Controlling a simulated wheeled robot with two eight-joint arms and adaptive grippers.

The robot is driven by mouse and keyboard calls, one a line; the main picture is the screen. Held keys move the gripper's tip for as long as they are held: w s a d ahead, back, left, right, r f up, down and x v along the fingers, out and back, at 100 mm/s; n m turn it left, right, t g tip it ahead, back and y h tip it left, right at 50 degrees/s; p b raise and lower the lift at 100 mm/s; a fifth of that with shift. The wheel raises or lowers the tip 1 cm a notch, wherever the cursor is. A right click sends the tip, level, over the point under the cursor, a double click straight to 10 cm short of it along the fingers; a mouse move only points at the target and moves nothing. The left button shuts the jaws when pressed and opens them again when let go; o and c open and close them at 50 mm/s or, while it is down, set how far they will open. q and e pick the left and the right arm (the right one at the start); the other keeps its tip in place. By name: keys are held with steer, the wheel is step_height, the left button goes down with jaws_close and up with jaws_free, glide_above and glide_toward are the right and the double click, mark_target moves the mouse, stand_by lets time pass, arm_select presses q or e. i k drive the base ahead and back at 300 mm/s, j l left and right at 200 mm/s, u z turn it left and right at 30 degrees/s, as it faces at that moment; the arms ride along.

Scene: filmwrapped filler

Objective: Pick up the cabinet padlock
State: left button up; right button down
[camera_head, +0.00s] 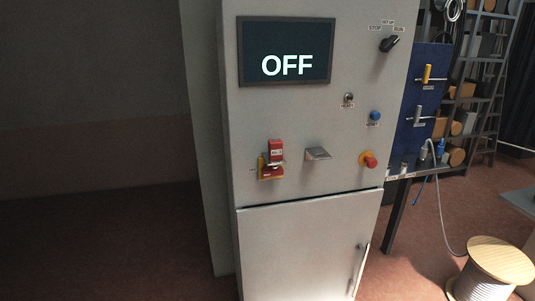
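A red block with a small pale label (275,149), which looks like the cabinet padlock, is on the front of the grey cabinet (310,235). It sits just above a red and yellow switch fitting (267,172) and appears to touch it. Whether a shackle passes through the fitting is too small to tell. Neither of my grippers is in view.
A small metal ledge (317,154) juts out right of the padlock. A screen (287,52) reads OFF. A cable spool (492,268) stands at the lower right. Floor at left is clear.

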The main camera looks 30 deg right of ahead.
mark_target(275, 146)
steer(key=z, duration=0.95)
